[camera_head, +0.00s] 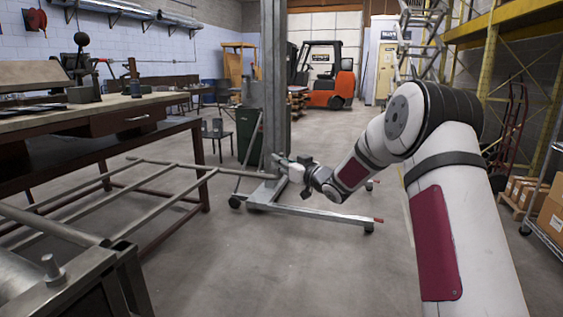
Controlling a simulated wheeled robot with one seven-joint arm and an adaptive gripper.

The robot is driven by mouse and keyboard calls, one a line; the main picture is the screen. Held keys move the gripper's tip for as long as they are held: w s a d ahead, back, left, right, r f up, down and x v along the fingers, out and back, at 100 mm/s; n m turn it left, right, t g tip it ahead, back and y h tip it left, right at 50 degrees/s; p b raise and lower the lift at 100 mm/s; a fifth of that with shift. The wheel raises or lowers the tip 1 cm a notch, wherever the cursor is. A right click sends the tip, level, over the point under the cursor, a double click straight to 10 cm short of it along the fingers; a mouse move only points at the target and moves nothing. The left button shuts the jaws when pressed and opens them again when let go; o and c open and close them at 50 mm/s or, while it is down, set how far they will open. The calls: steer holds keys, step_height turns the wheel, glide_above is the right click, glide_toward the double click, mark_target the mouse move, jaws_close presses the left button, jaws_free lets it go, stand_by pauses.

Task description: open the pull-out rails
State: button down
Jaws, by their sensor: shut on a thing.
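The pull-out rails (168,208) are grey metal bars at the left. They run from the machine (75,275) in the front left corner out over the floor beside the workbench. A long crossbar (185,166) joins their far ends and reaches right, towards the foot of a grey upright column. My gripper (284,165) is at the right end of this crossbar, in front of the column. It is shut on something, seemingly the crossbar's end. The fingers are small in the picture, so the exact contact is hard to make out.
The grey column (274,90) stands on a wheeled base with a low leg (320,213) lying under my arm. A workbench (110,118) with a drawer is at the left. An orange forklift (328,85) is farther back. Cartons (552,220) are on the right. The front middle floor is clear.

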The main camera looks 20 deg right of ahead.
steer(key=shift+w+d+r, duration=0.1)
steer(key=shift+w+d, duration=0.05)
steer(key=shift+d, duration=0.05)
steer(key=c, duration=1.6)
jaws_free()
steer(key=shift+w+d, duration=0.1)
steer(key=shift+o, duration=0.2)
steer(key=v, duration=1.2)
